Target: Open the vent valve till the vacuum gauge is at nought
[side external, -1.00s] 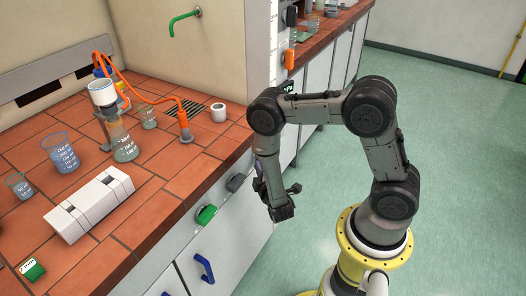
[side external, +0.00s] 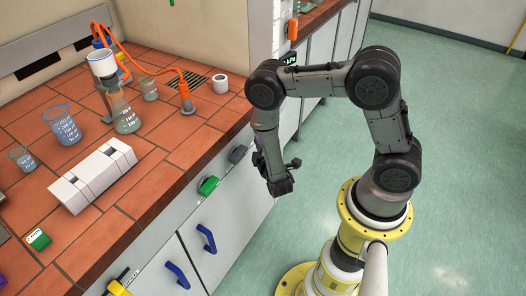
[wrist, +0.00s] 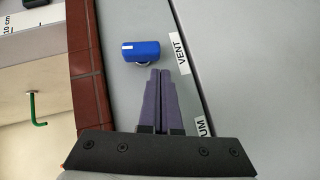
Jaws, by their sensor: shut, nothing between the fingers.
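In the wrist view a blue valve knob (wrist: 142,51) with a white mark stands on the grey bench front, beside a label reading VENT (wrist: 180,54). My gripper (wrist: 160,71) is shut and empty, its fingertips close to the knob; I cannot tell whether they touch it. In the side view my gripper (side external: 280,187) hangs in front of the bench front, and I cannot make out this knob there. A small dark display with green digits (side external: 289,58) may be the gauge; I cannot read it. A filter flask (side external: 124,114) has an orange hose (side external: 150,70).
A green knob (side external: 208,186) and a grey knob (side external: 238,154) sit on the bench front, above blue handles (side external: 206,238). Beakers (side external: 65,124) and a white block (side external: 93,176) stand on the tiled top. The floor (side external: 460,180) right of my arm is clear.

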